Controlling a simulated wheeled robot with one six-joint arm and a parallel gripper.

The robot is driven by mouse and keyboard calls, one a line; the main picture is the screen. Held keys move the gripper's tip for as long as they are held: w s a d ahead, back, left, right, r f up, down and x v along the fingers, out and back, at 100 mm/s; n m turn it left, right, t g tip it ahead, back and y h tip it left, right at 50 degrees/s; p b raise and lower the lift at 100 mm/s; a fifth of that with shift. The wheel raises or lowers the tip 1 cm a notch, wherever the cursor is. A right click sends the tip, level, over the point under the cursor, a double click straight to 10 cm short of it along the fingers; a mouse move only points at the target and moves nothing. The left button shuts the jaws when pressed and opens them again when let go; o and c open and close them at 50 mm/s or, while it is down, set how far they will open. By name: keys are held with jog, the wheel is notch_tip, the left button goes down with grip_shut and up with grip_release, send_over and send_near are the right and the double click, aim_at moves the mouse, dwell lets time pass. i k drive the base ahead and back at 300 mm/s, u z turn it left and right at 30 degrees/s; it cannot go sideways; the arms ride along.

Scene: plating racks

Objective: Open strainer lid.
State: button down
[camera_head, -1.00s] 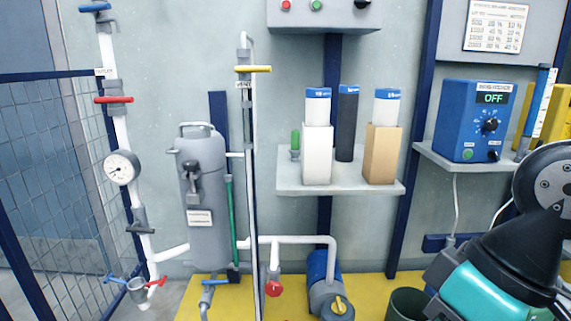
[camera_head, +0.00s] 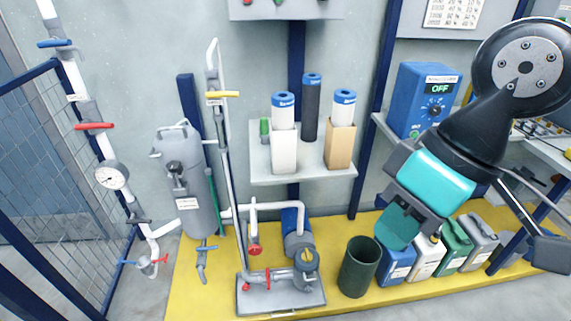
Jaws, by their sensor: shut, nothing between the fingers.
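The strainer appears to be the grey pot at the front of the blue-motored pump (camera_head: 297,220), low on the yellow floor strip. Its lid looks like the round top with a yellow handle (camera_head: 306,262); the lid looks seated, though its detail is small. My gripper (camera_head: 398,229), teal and dark, hangs from my black wrist at right. It is up and to the right of the pump, well apart from it. It is shut and empty; its fingertips show poorly at this angle.
A dark green bin (camera_head: 359,267) stands just right of the pump. Several jugs, including a blue one (camera_head: 396,262), line the floor further right. A white pipe and a red valve (camera_head: 254,248) are left of the pump. A shelf (camera_head: 302,170) with cartridges is above.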

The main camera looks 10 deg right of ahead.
aim_at(305, 269)
jog(key=k, duration=1.05)
jog(key=u, duration=0.2)
jog(key=i, duration=0.65)
jog(key=z, duration=0.5)
